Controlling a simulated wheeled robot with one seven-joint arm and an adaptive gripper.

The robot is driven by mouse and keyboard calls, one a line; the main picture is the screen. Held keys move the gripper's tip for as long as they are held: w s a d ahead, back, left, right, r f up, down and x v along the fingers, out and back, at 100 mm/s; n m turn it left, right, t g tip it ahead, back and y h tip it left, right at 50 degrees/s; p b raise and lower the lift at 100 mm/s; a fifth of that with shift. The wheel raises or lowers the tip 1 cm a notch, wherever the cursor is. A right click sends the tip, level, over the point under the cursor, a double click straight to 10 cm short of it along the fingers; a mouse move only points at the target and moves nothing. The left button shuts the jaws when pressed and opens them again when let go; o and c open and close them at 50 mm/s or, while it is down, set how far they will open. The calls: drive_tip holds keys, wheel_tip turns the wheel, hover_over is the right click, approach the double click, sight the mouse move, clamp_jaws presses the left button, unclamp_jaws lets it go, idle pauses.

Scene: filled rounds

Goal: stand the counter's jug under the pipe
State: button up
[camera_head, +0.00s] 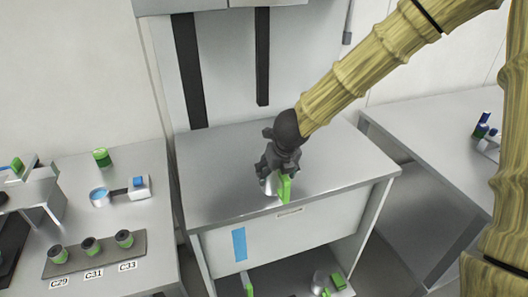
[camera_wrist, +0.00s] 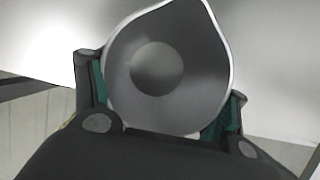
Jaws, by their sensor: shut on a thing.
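The jug (camera_head: 268,186) is a small grey metal vessel with a green handle. It is at the front of the steel counter (camera_head: 215,190), mostly hidden behind my gripper (camera_head: 272,172). In the wrist view I look down into the empty-looking jug (camera_wrist: 190,90), its pointed spout at the upper right. My gripper's teal-padded fingers (camera_wrist: 165,105) are shut on its two sides. I cannot tell whether its base touches the counter. A thin grey pipe with a dark end (camera_head: 347,37) hangs at the upper right of the back panel, which may be the pipe meant.
Two black vertical bars (camera_head: 262,60) run down the back panel. A lower shelf holds another metal vessel (camera_head: 319,280) and green items. The left table (camera_head: 130,225) carries labelled cups in a holder (camera_head: 75,263). A right table (camera_head: 435,165) stands beside the counter. The counter's left part is clear.

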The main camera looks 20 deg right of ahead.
drive_tip(key=w+p, duration=0.2)
drive_tip(key=w, duration=0.5)
drive_tip(key=shift+w+a+r, duration=0.1)
drive_tip(key=shift+w, duration=0.05)
drive_tip(key=w+p, duration=0.1)
drive_tip(key=w, duration=0.1)
drive_tip(key=w+f+p, duration=0.1)
drive_tip(key=shift+w+a, duration=0.1)
drive_tip(key=shift+w, duration=0.25)
drive_tip(key=shift+s+f, duration=0.1)
drive_tip(key=shift+f, duration=0.2)
drive_tip(key=shift+f, duration=0.2)
drive_tip(key=o, duration=1.6)
drive_tip(key=shift+r, duration=0.1)
